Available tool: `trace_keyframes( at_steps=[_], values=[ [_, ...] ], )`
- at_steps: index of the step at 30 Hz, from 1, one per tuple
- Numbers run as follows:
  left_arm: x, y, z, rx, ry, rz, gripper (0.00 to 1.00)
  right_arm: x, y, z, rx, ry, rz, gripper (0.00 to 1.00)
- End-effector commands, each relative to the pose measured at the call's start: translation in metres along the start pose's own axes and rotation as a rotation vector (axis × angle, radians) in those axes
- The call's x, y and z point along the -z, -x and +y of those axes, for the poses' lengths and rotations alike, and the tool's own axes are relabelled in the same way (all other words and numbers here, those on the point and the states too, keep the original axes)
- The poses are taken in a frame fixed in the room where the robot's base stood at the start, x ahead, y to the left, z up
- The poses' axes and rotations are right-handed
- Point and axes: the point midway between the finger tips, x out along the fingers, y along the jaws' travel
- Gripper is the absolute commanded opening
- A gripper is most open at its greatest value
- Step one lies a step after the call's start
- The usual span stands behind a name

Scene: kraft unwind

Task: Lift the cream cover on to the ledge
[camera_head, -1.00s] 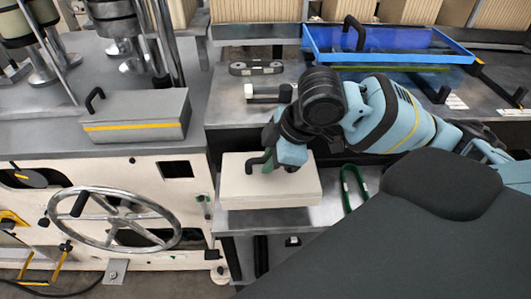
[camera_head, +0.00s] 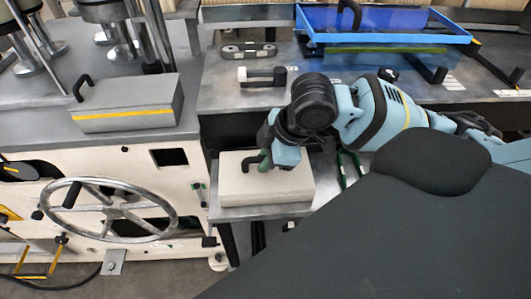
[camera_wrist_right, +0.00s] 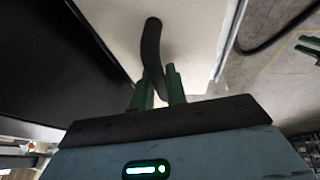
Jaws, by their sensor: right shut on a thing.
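The cream cover (camera_head: 285,190) is a flat block with a black bar handle (camera_head: 251,162). It is over the low steel shelf (camera_head: 327,186) in front of the bench; I cannot tell whether it touches the shelf. My right gripper (camera_head: 264,160) is shut on the handle from above. In the right wrist view the black handle (camera_wrist_right: 152,45) stands between the green fingertips (camera_wrist_right: 160,85), with the pale cover (camera_wrist_right: 195,30) beyond. My left gripper is not in view.
A steel bench (camera_head: 225,92) rises behind the shelf, with a blue tray (camera_head: 385,38) and a white-and-black handled piece (camera_head: 262,77) on it. A grey box with a yellow stripe (camera_head: 125,103) and a handwheel (camera_head: 110,208) are left. A green handle (camera_head: 350,168) is right of the cover.

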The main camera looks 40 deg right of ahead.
Motion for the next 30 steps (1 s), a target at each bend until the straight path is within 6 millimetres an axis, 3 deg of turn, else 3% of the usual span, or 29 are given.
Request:
trace_keyframes(
  at_steps=[6, 7, 12, 22, 30],
  values=[
    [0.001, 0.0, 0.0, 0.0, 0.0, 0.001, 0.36, 0.0, 0.001, 0.0, -0.001, 0.0, 0.001, 0.0],
    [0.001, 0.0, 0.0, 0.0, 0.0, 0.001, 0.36, 0.0, 0.001, 0.0, -0.001, 0.0, 0.001, 0.18],
    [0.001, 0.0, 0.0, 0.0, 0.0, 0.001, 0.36, 0.0, 0.001, 0.0, -0.001, 0.0, 0.001, 0.4],
    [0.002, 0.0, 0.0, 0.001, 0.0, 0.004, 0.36, 0.0, 0.004, 0.0, 0.0, 0.0, -0.001, 0.4],
    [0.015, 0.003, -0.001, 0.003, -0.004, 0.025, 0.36, 0.001, 0.043, 0.001, -0.006, 0.0, 0.002, 0.4]
  ],
)
